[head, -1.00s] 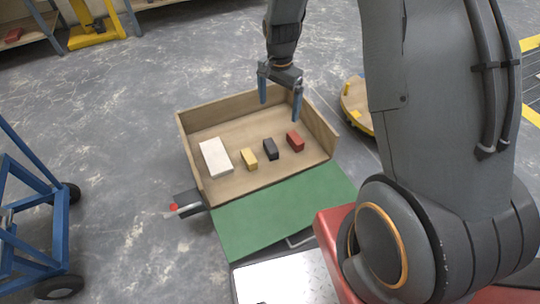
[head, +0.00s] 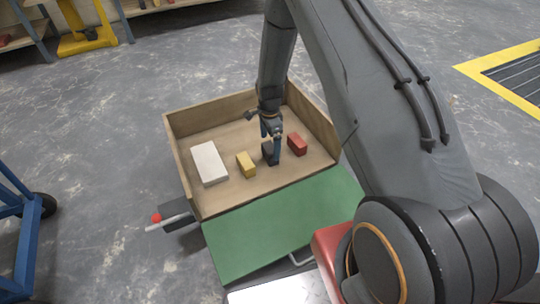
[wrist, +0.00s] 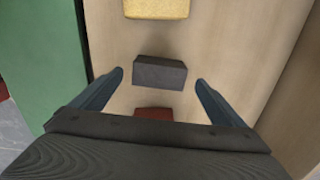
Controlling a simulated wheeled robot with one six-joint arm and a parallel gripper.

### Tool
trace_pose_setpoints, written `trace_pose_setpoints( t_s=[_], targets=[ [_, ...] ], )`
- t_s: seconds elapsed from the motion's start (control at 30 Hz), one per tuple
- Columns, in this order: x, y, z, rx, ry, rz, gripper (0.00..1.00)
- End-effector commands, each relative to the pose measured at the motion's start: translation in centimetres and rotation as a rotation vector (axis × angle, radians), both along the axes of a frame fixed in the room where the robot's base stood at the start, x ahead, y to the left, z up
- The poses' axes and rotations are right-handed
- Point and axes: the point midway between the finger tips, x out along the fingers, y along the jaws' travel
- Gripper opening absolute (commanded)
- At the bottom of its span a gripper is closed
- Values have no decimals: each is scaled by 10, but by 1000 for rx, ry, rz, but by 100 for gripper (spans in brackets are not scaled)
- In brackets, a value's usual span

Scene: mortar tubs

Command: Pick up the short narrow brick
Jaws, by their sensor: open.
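In the wooden tray (head: 180,150) a white block (head: 209,163), a yellow brick (head: 246,164), a dark grey brick (head: 267,153) and a red brick (head: 297,144) stand in a row. I cannot tell for sure which one the task names. My gripper (head: 272,148) is over the dark grey brick and partly hides it in the head view. In the wrist view my gripper (wrist: 159,78) is open, with the dark grey brick (wrist: 158,73) between and slightly ahead of its fingertips, apart from both. The yellow brick (wrist: 157,8) lies beyond it; the red brick (wrist: 153,114) is nearer, partly hidden.
The tray has raised walls at the back and sides. A green panel (head: 285,220) lies along its front edge. A blue cart frame (head: 25,225) stands at the left.

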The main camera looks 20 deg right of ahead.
Motion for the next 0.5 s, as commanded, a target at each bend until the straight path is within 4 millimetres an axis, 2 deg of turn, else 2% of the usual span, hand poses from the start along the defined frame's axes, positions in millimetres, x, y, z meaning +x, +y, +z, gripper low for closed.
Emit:
trace_pose_setpoints(
  t_s=[0.17,0.4,0.5],
  targets=[
    [0,-1,-15,0,1,1,94],
    [-1,-1,-48,0,1,1,94],
    [-1,-1,-54,0,0,1,94]
  ],
)
